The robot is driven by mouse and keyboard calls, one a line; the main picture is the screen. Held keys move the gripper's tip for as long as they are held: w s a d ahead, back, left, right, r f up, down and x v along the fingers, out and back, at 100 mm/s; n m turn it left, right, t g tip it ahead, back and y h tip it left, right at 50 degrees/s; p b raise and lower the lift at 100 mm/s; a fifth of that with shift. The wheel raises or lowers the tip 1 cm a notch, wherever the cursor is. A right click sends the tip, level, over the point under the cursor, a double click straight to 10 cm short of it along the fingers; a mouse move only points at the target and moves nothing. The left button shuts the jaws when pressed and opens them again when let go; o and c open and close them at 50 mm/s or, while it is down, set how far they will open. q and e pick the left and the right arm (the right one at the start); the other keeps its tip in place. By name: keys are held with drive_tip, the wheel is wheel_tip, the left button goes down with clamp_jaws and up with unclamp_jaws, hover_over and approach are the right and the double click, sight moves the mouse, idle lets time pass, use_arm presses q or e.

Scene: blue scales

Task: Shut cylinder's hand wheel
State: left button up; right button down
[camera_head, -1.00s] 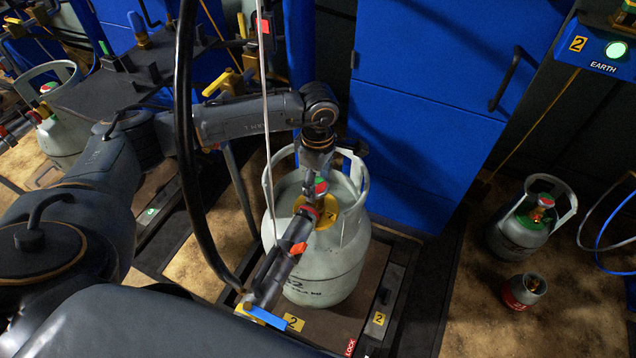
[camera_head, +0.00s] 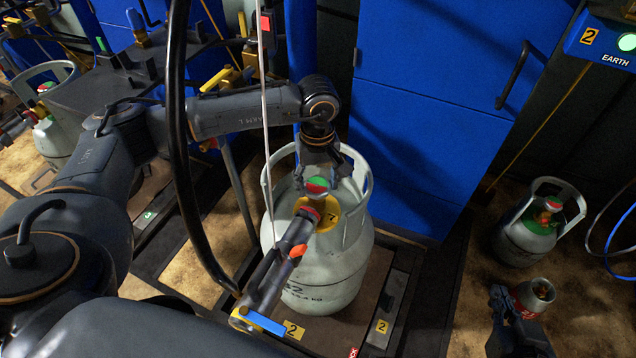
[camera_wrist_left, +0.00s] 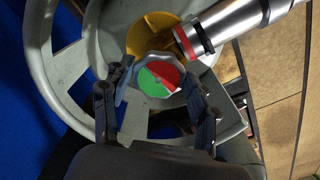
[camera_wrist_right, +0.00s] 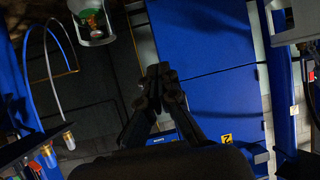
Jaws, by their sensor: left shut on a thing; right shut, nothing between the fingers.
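The pale grey-green cylinder (camera_head: 325,268) stands upright on a platform in the head view. Its red-and-green hand wheel (camera_head: 317,185) sits on top, inside the collar, above a yellow disc (camera_head: 328,218). My left gripper (camera_head: 318,174) reaches down from above and is shut on the wheel. In the left wrist view, the fingers (camera_wrist_left: 158,82) flank the wheel's rim (camera_wrist_left: 158,72), with its red and green face between them. My right gripper (camera_head: 502,295) is at the lower right of the head view. In the right wrist view its fingertips (camera_wrist_right: 158,72) are together and empty.
A hose connector (camera_head: 285,245) with an orange lever joins the valve from the lower left. A white cable (camera_head: 265,120) and black hose (camera_head: 177,150) hang close by.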

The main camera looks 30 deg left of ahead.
sight(317, 186)
use_arm(q)
drive_tip(key=shift+m, duration=0.4)
use_arm(e)
drive_tip(key=shift+w+a+r+t, duration=0.2)
drive_tip(key=shift+w+r+t, duration=0.3)
drive_tip(key=shift+r, duration=0.15)
use_arm(q)
drive_tip(key=o, duration=1.2)
drive_tip(key=shift+c, duration=0.2)
wheel_tip(317, 186, up, 12)
